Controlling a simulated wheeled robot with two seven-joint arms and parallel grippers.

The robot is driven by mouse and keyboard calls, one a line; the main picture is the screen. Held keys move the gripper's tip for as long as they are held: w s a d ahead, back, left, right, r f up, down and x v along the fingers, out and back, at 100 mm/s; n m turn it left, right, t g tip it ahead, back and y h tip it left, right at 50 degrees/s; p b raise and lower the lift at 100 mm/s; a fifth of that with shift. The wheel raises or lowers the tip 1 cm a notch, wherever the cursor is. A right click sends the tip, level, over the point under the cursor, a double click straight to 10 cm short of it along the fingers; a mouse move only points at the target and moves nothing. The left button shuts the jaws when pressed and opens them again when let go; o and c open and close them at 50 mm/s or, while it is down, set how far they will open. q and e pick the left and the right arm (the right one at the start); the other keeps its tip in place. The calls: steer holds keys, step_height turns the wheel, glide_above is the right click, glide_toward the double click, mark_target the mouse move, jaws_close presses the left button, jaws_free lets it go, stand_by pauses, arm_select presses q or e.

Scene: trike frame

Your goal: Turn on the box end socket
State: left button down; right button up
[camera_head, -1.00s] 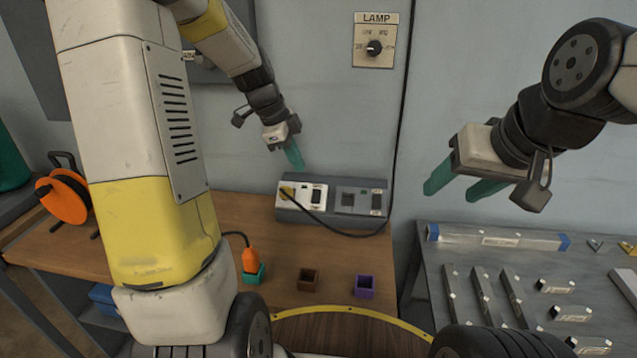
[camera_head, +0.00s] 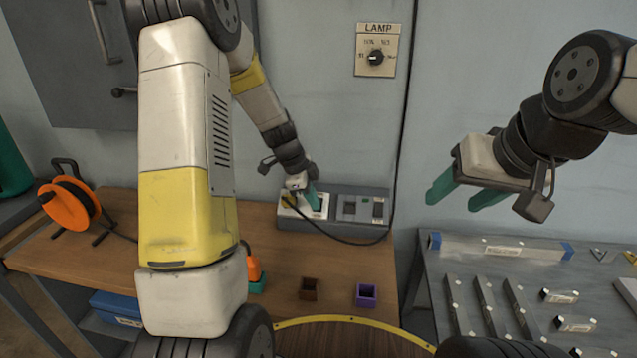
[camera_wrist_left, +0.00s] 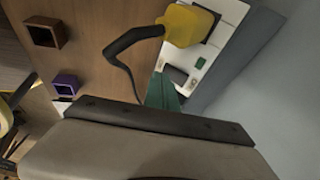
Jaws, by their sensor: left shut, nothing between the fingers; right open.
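The socket box (camera_head: 352,222) sits at the back of the workbench against the wall. Its left part is a white plate (camera_wrist_left: 222,38) with a yellow plug (camera_wrist_left: 185,25) seated in it. Next to the plug are a dark rocker (camera_wrist_left: 178,76) and a small green piece (camera_wrist_left: 200,63). The box's right part is a grey plate (camera_head: 362,206). My left gripper (camera_head: 316,206) is shut and empty, its green fingertips at the white plate beside the rocker; I cannot tell if they touch. My right gripper (camera_head: 455,193) is open and empty over the right side.
A dark cable (camera_head: 340,241) loops from the plug along the box front and up the wall. A brown holder (camera_head: 309,289), a purple holder (camera_head: 366,295) and an orange cable reel (camera_head: 66,207) stand on the bench. A lamp dial (camera_head: 376,57) is on the wall.

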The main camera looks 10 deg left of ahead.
arm_select(q)
steer(key=shift+w+f, duration=0.35)
steer(key=shift+f, duration=0.05)
steer(key=shift+f, duration=0.25)
steer(key=shift+r, duration=0.1)
steer(key=shift+r, duration=0.75)
steer(key=shift+r, duration=0.1)
